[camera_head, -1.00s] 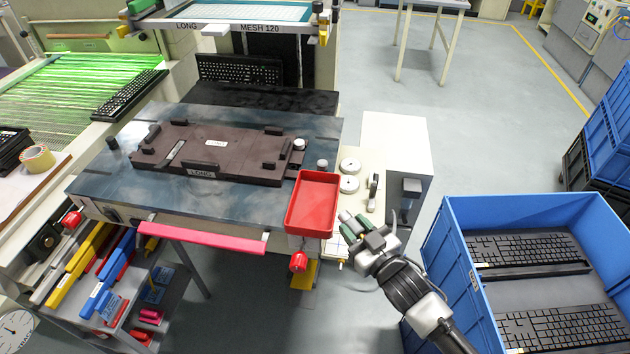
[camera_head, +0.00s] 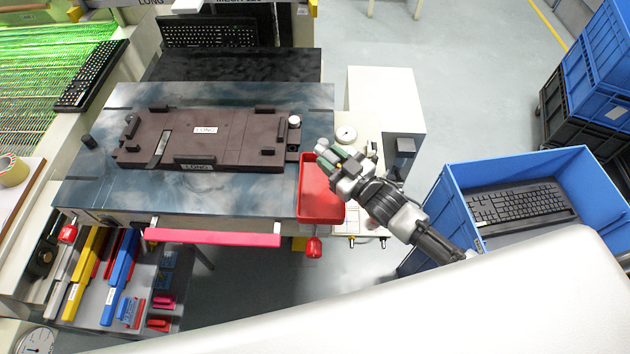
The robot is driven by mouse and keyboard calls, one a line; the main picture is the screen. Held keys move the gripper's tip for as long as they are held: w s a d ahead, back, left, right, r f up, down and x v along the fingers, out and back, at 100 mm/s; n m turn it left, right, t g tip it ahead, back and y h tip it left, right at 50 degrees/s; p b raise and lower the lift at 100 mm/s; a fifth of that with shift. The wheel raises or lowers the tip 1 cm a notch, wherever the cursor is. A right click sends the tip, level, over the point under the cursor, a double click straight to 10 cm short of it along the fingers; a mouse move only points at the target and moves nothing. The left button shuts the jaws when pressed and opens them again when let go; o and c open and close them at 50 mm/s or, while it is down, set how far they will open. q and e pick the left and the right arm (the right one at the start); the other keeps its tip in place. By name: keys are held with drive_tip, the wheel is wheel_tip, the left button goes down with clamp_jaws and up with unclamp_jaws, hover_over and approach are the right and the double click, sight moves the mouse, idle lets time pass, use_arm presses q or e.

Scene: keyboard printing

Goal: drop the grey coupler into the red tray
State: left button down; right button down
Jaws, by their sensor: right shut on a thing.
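The red tray (camera_head: 318,200) sits at the right end of the blue-grey table, its far right part covered by my right gripper. My right gripper (camera_head: 327,154) reaches in from the lower right, with green finger pads, at the tray's far right edge. It is shut on a small light grey piece, the grey coupler (camera_head: 321,146), which shows only partly at the fingertips. I cannot tell how high it is above the tray. My left gripper is not in view.
A dark brown fixture (camera_head: 225,137) labelled LONG lies on the table (camera_head: 230,195), left of the tray. A white disc (camera_head: 346,135) is on the pale side stand behind my gripper. A blue crate (camera_head: 462,175) with a keyboard (camera_head: 520,205) stands at the right.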

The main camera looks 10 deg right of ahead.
drive_tip(key=shift+s+d+f+b, duration=0.1)
drive_tip(key=shift+s+f+b, duration=0.15)
drive_tip(key=shift+f+b, duration=0.2)
drive_tip(key=shift+s+d+f+b, duration=0.1)
drive_tip(key=shift+s+f+b, duration=0.15)
drive_tip(key=shift+f, duration=0.2)
drive_tip(key=f+b, duration=0.3)
drive_tip(key=shift+w+a+f, duration=0.1)
drive_tip(key=shift+w+f, duration=0.2)
drive_tip(key=shift+f, duration=0.1)
drive_tip(key=shift+r, duration=0.1)
drive_tip(key=shift+s, duration=0.1)
drive_tip(key=c, duration=0.7)
unclamp_jaws()
drive_tip(key=shift+s+d+b, duration=0.25)
drive_tip(key=shift+s+b, duration=0.1)
drive_tip(key=shift+s, duration=0.05)
drive_tip(key=b+v, duration=0.2)
drive_tip(key=v, duration=0.7)
drive_tip(key=shift+s+d, duration=0.2)
drive_tip(key=shift+s, duration=0.15)
